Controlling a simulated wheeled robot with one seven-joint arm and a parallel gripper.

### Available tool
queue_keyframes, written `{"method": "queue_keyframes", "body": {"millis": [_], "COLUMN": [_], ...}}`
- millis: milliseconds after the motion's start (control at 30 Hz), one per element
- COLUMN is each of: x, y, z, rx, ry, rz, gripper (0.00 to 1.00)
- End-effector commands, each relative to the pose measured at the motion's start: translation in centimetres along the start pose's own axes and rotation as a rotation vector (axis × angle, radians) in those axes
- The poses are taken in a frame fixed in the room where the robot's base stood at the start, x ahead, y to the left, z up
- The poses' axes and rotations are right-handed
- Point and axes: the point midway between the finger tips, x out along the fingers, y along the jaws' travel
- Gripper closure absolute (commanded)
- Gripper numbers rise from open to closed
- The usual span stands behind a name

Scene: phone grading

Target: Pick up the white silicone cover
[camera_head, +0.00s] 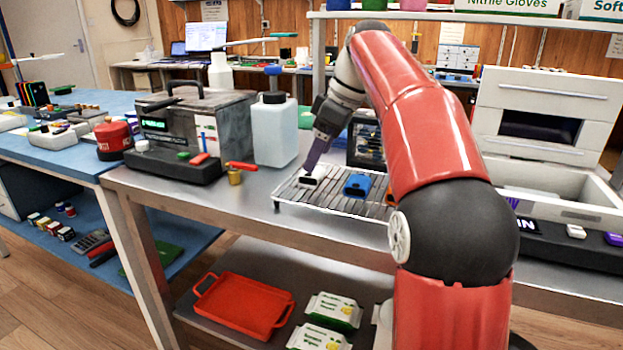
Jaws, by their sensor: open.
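A white cover (311,177) with a dark opening lies on the wire rack (287,205), near the rack's left end. My gripper (313,165) points down right at the white cover. Its purple fingers reach the cover's upper side, and it is open. I cannot tell whether the fingers touch the cover or stand around it. A blue cover (357,185) lies on the same rack to the right, apart from my gripper. My red arm hides the rack's right part.
A white jug (274,130) and a grey machine (199,125) stand left of the rack. A brass piece (235,177) sits near the front edge. White drawers (541,110) stand at the right. A red tray (241,306) lies on the lower shelf.

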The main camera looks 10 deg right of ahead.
Motion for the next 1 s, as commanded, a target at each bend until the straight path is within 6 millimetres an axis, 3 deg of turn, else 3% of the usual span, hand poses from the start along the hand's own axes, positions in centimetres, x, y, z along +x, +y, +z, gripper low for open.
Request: {"method": "queue_keyframes", "body": {"millis": [200,533,900,1000], "x": [3.4,3.9,3.9,3.9], "y": [-0.1,-0.1,-0.1,-0.1], "z": [0.3,0.3,0.3,0.3], "rx": [0.000,0.001,0.001,0.001], "ry": [0.000,0.000,0.000,0.000], "rz": [-0.001,0.001,0.001,0.001], "gripper": [0.24,0.24,0.72,0.72]}}
